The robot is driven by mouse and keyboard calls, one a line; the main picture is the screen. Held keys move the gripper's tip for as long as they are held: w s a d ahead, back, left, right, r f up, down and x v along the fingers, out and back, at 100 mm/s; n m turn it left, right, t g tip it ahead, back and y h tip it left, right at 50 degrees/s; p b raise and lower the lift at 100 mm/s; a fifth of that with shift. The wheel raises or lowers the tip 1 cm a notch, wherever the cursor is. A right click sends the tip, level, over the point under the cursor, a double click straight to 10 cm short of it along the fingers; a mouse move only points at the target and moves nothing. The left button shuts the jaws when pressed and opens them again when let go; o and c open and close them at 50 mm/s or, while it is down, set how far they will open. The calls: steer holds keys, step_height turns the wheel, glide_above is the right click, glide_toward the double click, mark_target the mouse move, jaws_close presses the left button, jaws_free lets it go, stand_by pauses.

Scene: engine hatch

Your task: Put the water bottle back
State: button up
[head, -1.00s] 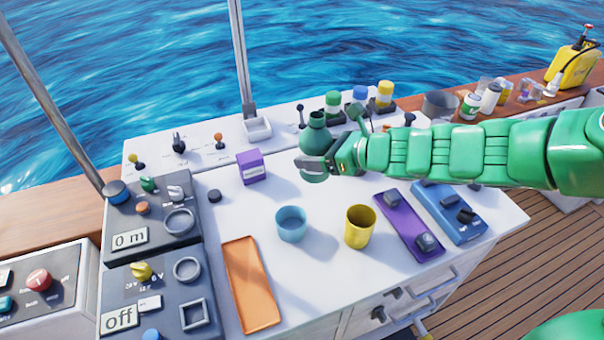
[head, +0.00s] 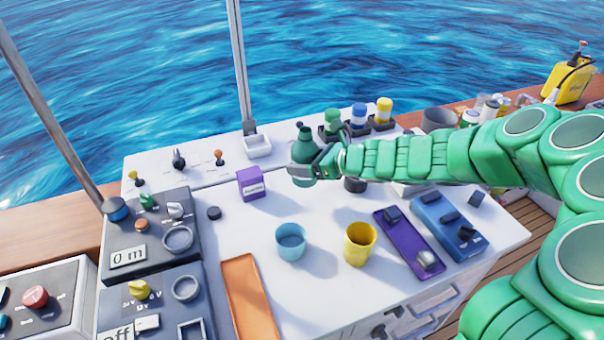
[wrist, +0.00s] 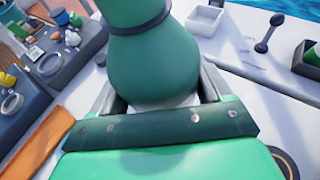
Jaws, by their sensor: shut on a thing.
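A dark green, round-bodied bottle (head: 304,147) stands roughly upright in my gripper (head: 303,172). The gripper is shut around its lower body, above the rear part of the white worktop. In the wrist view the bottle (wrist: 153,62) fills the space between the two fingers (wrist: 158,98); its base is hidden. In the head view it appears just left of a row of dark square holders (head: 370,126). These hold bottles with a green cap (head: 332,116), a blue cap (head: 358,112) and a yellow cap (head: 383,106).
A purple box (head: 251,184) stands left of my gripper. A blue cup (head: 291,243) and a yellow cup (head: 359,244) stand in front, beside an orange tray (head: 249,300). Small levers (head: 219,158) and a metal post (head: 240,70) rise at the back.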

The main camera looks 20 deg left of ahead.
steer(key=shift+w+a+f, duration=0.4)
steer(key=shift+w+f, duration=0.15)
steer(key=shift+f, duration=0.75)
steer(key=shift+w+a+f, duration=0.35)
steer(key=shift+w+f, duration=0.15)
steer(key=shift+f, duration=0.85)
steer(key=shift+w+a+f, duration=0.4)
steer(key=shift+w+f, duration=0.15)
steer(key=shift+f, duration=0.75)
steer(key=shift+f, duration=0.1)
steer(key=o, duration=1.2)
steer(key=shift+o, duration=0.2)
steer(key=shift+d+r, duration=0.35)
steer(key=shift+d, duration=0.15)
steer(key=v, duration=1.1)
